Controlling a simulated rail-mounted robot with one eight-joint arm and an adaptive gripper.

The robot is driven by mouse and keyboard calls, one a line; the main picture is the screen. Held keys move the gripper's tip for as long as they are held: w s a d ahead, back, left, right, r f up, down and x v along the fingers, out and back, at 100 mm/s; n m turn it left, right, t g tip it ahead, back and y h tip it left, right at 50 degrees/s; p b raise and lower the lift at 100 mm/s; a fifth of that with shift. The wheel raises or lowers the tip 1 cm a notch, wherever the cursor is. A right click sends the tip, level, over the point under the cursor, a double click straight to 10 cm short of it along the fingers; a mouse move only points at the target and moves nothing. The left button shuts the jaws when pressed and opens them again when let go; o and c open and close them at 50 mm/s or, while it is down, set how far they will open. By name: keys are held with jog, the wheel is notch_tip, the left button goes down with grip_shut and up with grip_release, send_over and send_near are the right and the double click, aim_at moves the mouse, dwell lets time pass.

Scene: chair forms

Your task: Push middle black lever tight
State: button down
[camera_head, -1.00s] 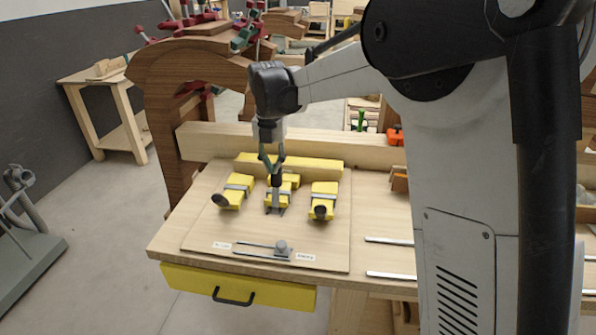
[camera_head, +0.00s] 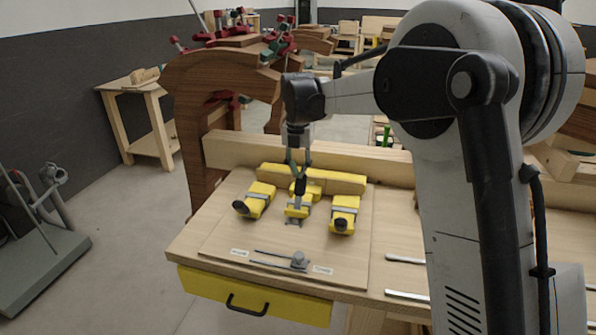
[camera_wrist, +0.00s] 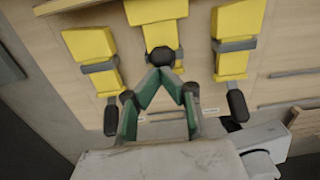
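Three yellow clamps with black-tipped levers stand in a row on a wooden board. The middle clamp (camera_head: 295,210) has its black lever (camera_head: 300,187) standing up; the wrist view shows its round black end (camera_wrist: 160,56). My gripper (camera_head: 298,170) points down directly above this lever. In the wrist view, the green-padded fingers of my gripper (camera_wrist: 160,76) come together at the tips, right at the black end. I cannot tell whether they touch it. The left clamp (camera_head: 262,195) and right clamp (camera_head: 345,212) have their black lever ends toward the table's front.
A thick wooden beam (camera_head: 230,150) runs behind the clamps. A grey sliding knob (camera_head: 299,260) sits at the board's front, above a yellow drawer (camera_head: 215,292). Metal strips (camera_head: 405,259) lie to the right.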

jog(key=shift+w+d, duration=0.15)
jog(key=shift+w, duration=0.05)
jog(key=shift+s+r, duration=0.25)
jog(key=shift+s, duration=0.05)
notch_tip(320, 180, up, 11)
jog(key=s+d+r+m+t, duration=0.2)
jog(key=s+d+m, duration=0.4)
jog(key=s+m, duration=0.3)
jog(key=s+d+f+m+t+b, duration=0.1)
jog(key=s+d+f+m, duration=0.2)
jog(key=s+m, duration=0.4)
jog(key=s+d+f+m+t+b, duration=0.1)
jog(key=s+f+m, duration=0.5)
jog(key=s, duration=0.6)
jog(key=s+d+f+m+t+b, duration=0.1)
jog(key=s+d+f+m+t, duration=0.2)
jog(key=s+m, duration=0.6)
notch_tip(320, 180, down, 2)
jog(key=shift+s+d+f+m, duration=0.1)
jog(key=shift+s+d+m, duration=0.2)
jog(key=shift+d+m, duration=0.5)
